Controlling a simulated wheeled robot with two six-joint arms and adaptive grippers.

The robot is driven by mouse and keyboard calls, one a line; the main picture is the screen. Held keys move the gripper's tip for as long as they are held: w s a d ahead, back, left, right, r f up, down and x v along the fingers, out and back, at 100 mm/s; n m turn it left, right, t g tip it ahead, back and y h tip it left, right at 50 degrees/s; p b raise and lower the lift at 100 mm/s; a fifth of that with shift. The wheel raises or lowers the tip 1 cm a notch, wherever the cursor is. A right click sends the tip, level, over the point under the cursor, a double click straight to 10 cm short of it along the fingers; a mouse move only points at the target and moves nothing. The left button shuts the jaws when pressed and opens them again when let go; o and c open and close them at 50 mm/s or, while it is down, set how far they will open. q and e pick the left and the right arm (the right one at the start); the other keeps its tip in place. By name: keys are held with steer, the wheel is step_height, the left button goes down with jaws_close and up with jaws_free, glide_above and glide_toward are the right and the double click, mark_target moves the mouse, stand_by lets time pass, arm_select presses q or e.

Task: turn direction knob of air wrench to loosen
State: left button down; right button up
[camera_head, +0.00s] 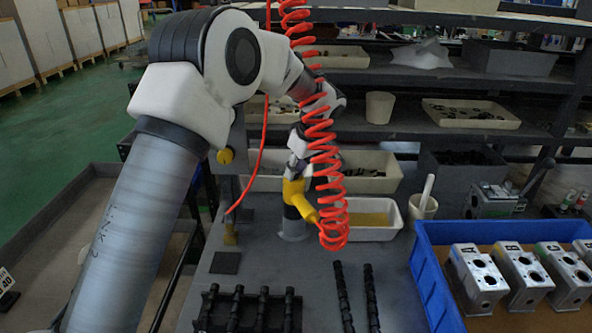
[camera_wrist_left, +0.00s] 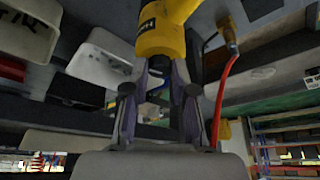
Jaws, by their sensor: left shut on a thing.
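The yellow air wrench (camera_head: 298,198) is near the middle of the workbench, above a round grey base; it also shows at the top of the left wrist view (camera_wrist_left: 163,32). My left gripper (camera_head: 297,172) reaches it from above, and in the left wrist view its fingers (camera_wrist_left: 160,75) are closed at the wrench's near end. The direction knob is too small or hidden between the fingers to make out. My right gripper is not in view.
A coiled red hose (camera_head: 322,150) hangs beside the left gripper and wrench. Black rods (camera_head: 357,298) lie in front. A blue crate (camera_head: 436,300) holds metal valve blocks (camera_head: 478,275) at right. Shelves with bins stand behind. The bench between wrench and rods is clear.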

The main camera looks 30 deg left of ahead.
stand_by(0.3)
arm_select(q)
steer(key=c, duration=0.9)
jaws_free()
steer(key=shift+c, duration=0.2)
steer(key=w+v, duration=0.1)
steer(key=v, duration=1)
steer(key=shift+s+d+r, duration=0.2)
steer(key=shift+s+r, duration=0.15)
steer(key=shift+r, duration=0.1)
